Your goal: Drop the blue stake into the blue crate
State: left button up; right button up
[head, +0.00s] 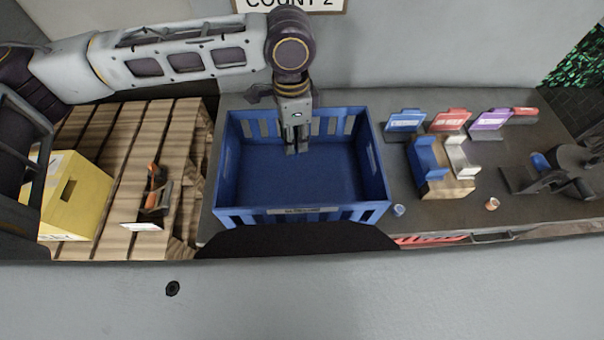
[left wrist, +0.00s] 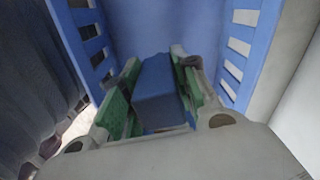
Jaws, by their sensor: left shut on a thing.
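The blue crate (head: 230,172) stands on the dark counter in the middle of the head view, with slotted walls and a label on its front rim. My left gripper (head: 297,148) points down over the crate's inside, toward its back wall. In the left wrist view, the blue stake (left wrist: 160,95) is a blue block between the green-padded fingers of my left gripper (left wrist: 158,100), which is shut on it. The crate's slotted walls (left wrist: 243,45) show around it. In the head view the stake does not stand out against the blue crate. My right gripper is not in view.
A wooden pallet (head: 112,165) at left bears a yellow box (head: 78,197) and an orange-handled item (head: 154,195). Right of the crate are a blue sign (head: 404,121), a red sign (head: 451,119), a purple sign (head: 490,120), a wooden block (head: 450,189) and a dark device (head: 570,165).

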pick_arm(q)
jog(key=shift+f, duration=0.1)
dwell(0.3)
jog(key=o, duration=1.2)
jog(key=shift+r, duration=6)
